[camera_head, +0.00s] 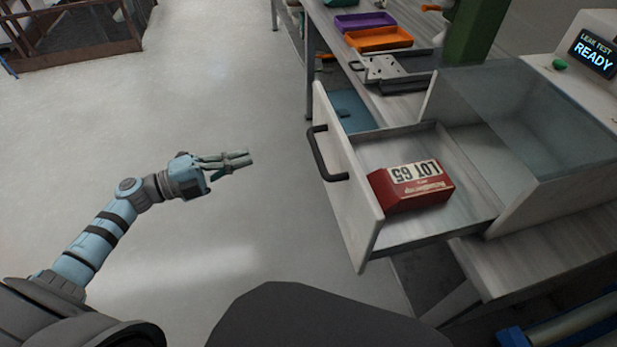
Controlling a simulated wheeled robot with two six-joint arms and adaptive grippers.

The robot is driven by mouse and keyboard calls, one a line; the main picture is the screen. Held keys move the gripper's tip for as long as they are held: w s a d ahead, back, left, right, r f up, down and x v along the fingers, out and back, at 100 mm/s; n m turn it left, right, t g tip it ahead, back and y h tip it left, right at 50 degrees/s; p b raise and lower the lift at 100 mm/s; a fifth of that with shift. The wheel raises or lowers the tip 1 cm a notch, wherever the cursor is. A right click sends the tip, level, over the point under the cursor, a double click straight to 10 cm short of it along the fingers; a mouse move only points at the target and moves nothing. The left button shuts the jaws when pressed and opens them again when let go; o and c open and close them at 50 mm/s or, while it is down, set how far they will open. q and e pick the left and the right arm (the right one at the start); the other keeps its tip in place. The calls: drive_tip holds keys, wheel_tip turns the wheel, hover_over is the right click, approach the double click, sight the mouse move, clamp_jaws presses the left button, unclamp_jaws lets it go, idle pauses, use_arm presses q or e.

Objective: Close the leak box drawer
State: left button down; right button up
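The leak box drawer (347,190) is pulled out toward the left from the grey leak box (560,205). Its white front panel carries a dark bar handle (322,155). A red box (415,196) with a white "LOT 65" label lies inside the drawer. My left gripper (249,158) is to the left of the handle, apart from it, over the open floor. Its fingers point right toward the drawer front; they look close together with nothing clearly between them, and I cannot tell how far apart they are. My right gripper is not in view.
The leak box has a clear cover and a "LEAK TEST READY" screen (593,54). A purple tray (364,22) and an orange tray (378,38) sit on the bench behind, near a green post (474,32).

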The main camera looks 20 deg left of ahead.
sight(324, 150)
use_arm(q)
drive_tip(key=w+d+m, duration=0.1)
drive_tip(key=w+d, duration=0.1)
drive_tip(key=d, duration=0.2)
drive_tip(key=w+d+r+m+g+h+p, duration=0.1)
drive_tip(key=d, duration=0.4)
drive_tip(key=w+d+m+g, duration=0.1)
drive_tip(key=w+d, duration=0.1)
drive_tip(key=d, duration=0.2)
drive_tip(key=shift+w+d+r, duration=0.2)
drive_tip(key=shift+w+d, duration=0.15)
drive_tip(key=shift+d, duration=0.05)
drive_tip(key=shift+d, duration=0.1)
